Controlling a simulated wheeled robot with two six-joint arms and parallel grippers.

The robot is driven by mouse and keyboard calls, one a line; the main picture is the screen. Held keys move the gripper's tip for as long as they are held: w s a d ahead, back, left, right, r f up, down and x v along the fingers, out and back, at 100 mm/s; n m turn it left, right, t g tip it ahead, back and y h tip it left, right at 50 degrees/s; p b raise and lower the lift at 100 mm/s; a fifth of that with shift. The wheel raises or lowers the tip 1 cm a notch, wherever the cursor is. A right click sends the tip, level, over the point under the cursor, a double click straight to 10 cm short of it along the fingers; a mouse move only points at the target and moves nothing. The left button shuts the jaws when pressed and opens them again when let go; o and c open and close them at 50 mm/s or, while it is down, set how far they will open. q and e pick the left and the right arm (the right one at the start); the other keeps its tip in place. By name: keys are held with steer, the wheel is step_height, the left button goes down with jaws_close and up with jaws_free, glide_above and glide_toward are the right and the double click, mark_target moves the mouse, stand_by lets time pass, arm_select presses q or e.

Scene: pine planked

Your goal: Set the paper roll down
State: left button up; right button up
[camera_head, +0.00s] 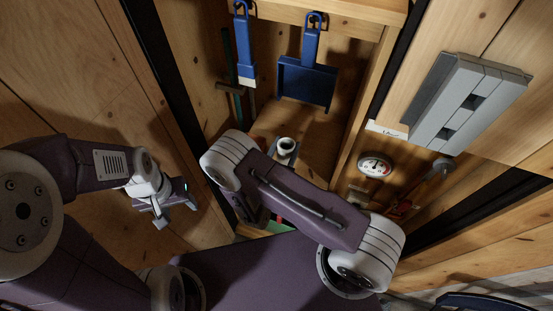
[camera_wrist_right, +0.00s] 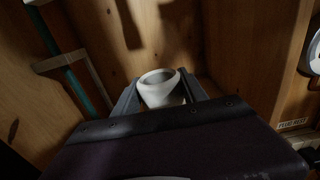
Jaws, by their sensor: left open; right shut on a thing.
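The paper roll (camera_head: 287,146) is a short pale cylinder with a dark hole in its upper end. It stands roughly upright near the middle of the head view, and it also shows in the right wrist view (camera_wrist_right: 159,87). My right gripper (camera_wrist_right: 163,97) is shut on it, with a grey finger on either side. My right arm covers much of the area below the roll. I cannot tell whether its lower end touches a surface. My left gripper (camera_head: 174,209) is open and empty, off to the left beside a wooden wall.
A blue dustpan (camera_head: 305,80) and a blue-handled brush (camera_head: 243,45) hang on the plank wall behind the roll. A round gauge (camera_head: 375,165) and a grey box (camera_head: 470,104) are on the right. Wooden posts flank the recess. A green item (camera_head: 279,227) shows beneath my right arm.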

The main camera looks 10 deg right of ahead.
steer(key=a+f+b, duration=0.1)
steer(key=f, duration=0.1)
steer(key=w+f+b, duration=0.1)
steer(key=f+b, duration=0.1)
steer(key=w+a+f+b, duration=0.1)
steer(key=f+b, duration=0.1)
steer(key=shift+w+a+f, duration=0.2)
steer(key=shift+w+a, duration=0.05)
steer(key=shift+a, duration=0.1)
steer(key=shift+f, duration=0.1)
steer(key=shift+w, duration=0.1)
arm_select(q)
step_height(320, 180, down, 6)
arm_select(e)
steer(key=o, duration=1.4)
arm_select(q)
steer(key=shift+w+f, duration=0.1)
